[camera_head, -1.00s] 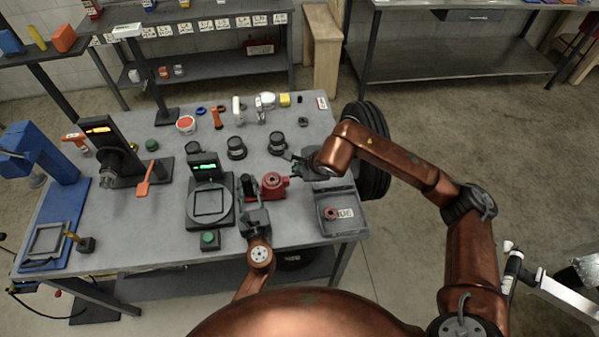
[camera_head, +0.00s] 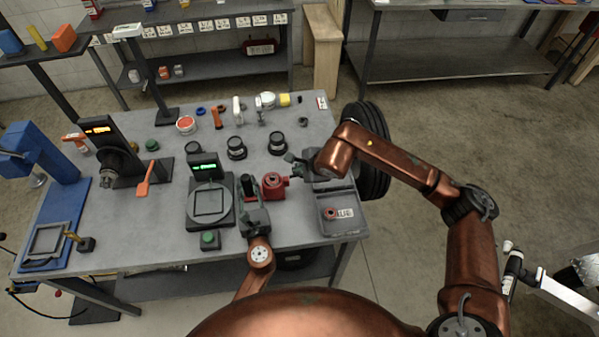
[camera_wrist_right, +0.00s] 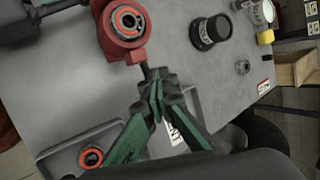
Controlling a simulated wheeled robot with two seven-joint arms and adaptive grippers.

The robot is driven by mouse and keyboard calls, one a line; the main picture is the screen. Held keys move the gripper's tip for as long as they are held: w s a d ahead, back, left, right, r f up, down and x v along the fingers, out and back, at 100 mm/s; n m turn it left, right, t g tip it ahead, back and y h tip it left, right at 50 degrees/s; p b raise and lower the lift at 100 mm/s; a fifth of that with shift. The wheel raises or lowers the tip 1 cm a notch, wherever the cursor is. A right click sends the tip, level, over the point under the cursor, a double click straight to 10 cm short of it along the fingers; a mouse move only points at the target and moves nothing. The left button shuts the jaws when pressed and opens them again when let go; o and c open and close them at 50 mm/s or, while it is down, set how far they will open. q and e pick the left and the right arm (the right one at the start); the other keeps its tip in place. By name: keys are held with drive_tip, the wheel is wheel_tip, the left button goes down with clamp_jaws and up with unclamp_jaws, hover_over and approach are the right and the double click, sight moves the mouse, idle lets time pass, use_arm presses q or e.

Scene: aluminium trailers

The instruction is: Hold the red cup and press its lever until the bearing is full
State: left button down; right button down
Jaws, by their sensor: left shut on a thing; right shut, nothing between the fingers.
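The red cup (camera_head: 275,188) stands on the grey bench, right of the square-framed scale. It also shows at the top of the right wrist view (camera_wrist_right: 122,32), with an orange-rimmed ring and a metallic centre in its top. I cannot tell how full the bearing is. My left gripper (camera_head: 260,187) is shut on the red cup from the left and front. My right gripper (camera_head: 290,159) is shut and empty at the cup's right. In the right wrist view its fingertips (camera_wrist_right: 154,88) are close to the cup's short dark lever (camera_wrist_right: 147,72); contact is unclear.
A grey tray (camera_head: 345,231) holding a small red-rimmed ring (camera_head: 330,213) is at the bench's right front corner. The scale (camera_head: 210,203) stands close on the left. Dark round pots (camera_head: 277,143) stand behind the cup. A black tyre (camera_head: 374,180) is beside the bench.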

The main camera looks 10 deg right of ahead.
drive_tip(key=shift+d+f, duration=0.4)
drive_tip(key=shift+f, duration=0.45)
idle(0.6)
drive_tip(key=shift+a+r, duration=0.3)
drive_tip(key=shift+r, duration=0.5)
drive_tip(key=shift+a+r, duration=0.25)
drive_tip(key=shift+r, duration=0.5)
drive_tip(key=shift+a+r, duration=0.25)
drive_tip(key=shift+r, duration=0.55)
drive_tip(key=shift+a+r, duration=0.25)
drive_tip(key=shift+r, duration=0.55)
drive_tip(key=shift+a+r, duration=0.25)
drive_tip(key=shift+r, duration=0.55)
drive_tip(key=shift+w, duration=0.1)
